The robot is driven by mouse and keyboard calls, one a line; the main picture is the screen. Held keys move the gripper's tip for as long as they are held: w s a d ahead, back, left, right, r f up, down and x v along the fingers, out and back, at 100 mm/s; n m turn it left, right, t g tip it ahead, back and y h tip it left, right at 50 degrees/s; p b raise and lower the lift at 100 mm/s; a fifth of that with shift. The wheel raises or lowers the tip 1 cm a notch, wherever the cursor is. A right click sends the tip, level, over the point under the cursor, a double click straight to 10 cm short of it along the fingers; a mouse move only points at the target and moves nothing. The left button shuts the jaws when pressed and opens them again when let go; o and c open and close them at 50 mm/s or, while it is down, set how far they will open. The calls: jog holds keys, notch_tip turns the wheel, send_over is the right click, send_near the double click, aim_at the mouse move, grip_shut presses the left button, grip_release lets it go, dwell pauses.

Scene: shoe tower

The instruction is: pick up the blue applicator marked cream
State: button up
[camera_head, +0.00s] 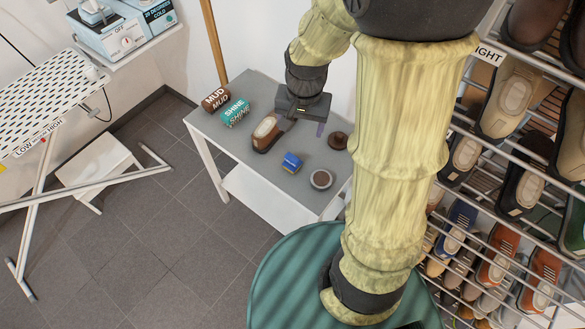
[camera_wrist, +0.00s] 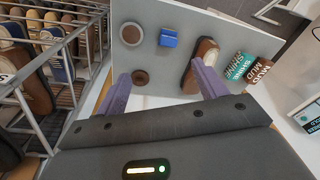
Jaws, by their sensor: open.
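A small blue applicator (camera_head: 291,162) lies on the grey-topped table; any cream marking on it is too small to read. In the wrist view the blue applicator (camera_wrist: 168,38) is above the space between my fingers, apart from both. My gripper (camera_head: 302,126) is open and empty over the back part of the table, behind the applicator in the head view. In the wrist view my gripper (camera_wrist: 162,86) shows two purple fingers spread wide. One finger appears close to the brown shoe (camera_wrist: 200,60), but I cannot tell if it touches.
The table (camera_head: 240,150) also holds the brown shoe (camera_head: 266,133), a brown MUD brush (camera_head: 215,99), a teal SHINE brush (camera_head: 235,112), and two round tins (camera_head: 321,179) (camera_head: 338,140). A shoe rack (camera_head: 480,140) stands at right. An ironing board (camera_head: 50,100) stands at left.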

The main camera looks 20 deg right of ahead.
aim_at(291, 158)
jog(key=w+f+m+g+b, duration=0.1)
jog(key=w+f+m+b, duration=0.2)
jog(key=w+f+m, duration=0.2)
jog(key=shift+w+a+f, duration=0.45)
jog(key=shift+w+f, duration=0.15)
jog(key=shift+f, duration=0.3)
notch_tip(291, 158, down, 12)
jog(key=shift+r+b, duration=0.2)
jog(key=shift+b, duration=0.3)
jog(key=shift+f, duration=0.3)
